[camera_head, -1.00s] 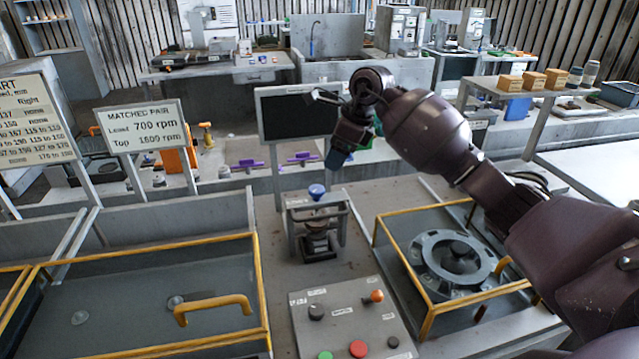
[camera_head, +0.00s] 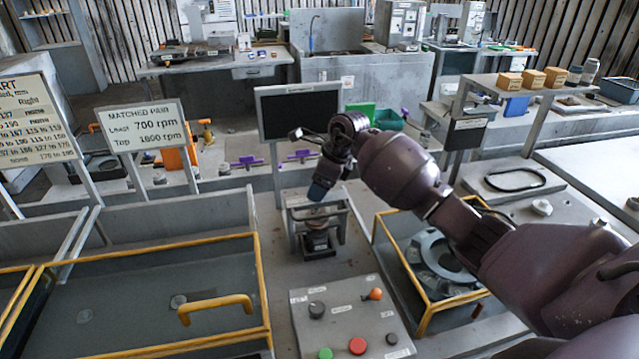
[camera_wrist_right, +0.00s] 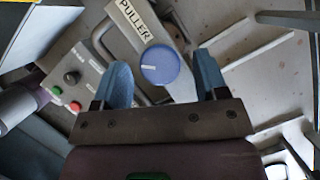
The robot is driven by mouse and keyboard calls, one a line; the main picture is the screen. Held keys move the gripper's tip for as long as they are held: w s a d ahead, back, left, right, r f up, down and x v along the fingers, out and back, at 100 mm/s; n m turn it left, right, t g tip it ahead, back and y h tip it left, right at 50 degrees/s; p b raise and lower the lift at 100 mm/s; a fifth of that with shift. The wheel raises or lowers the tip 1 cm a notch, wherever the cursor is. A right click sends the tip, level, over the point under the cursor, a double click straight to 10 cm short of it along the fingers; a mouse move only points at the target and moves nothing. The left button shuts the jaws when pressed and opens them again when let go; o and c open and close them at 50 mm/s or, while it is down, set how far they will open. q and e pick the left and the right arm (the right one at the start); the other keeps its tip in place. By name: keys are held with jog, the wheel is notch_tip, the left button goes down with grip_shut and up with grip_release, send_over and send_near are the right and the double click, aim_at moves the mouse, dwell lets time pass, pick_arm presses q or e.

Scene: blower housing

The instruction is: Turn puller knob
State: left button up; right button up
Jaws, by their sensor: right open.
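The puller knob (camera_wrist_right: 160,65) is round and blue with a white mark, and shows in the right wrist view beside a "PULLER" label (camera_wrist_right: 133,22). My right gripper (camera_wrist_right: 165,82) is open, with its two blue fingers on either side of the knob in that view. I cannot tell whether either finger touches it. In the head view my right gripper (camera_head: 320,190) is over the puller frame (camera_head: 318,228) and hides the knob. My left gripper is not in view.
A control panel (camera_head: 340,325) with coloured buttons stands in front of the puller. Yellow-railed guards flank it, the left one with a yellow handle (camera_head: 215,306). A dark screen (camera_head: 299,114) stands behind.

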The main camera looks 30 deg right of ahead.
jog(key=c, duration=0.9)
jog(key=shift+c, duration=0.2)
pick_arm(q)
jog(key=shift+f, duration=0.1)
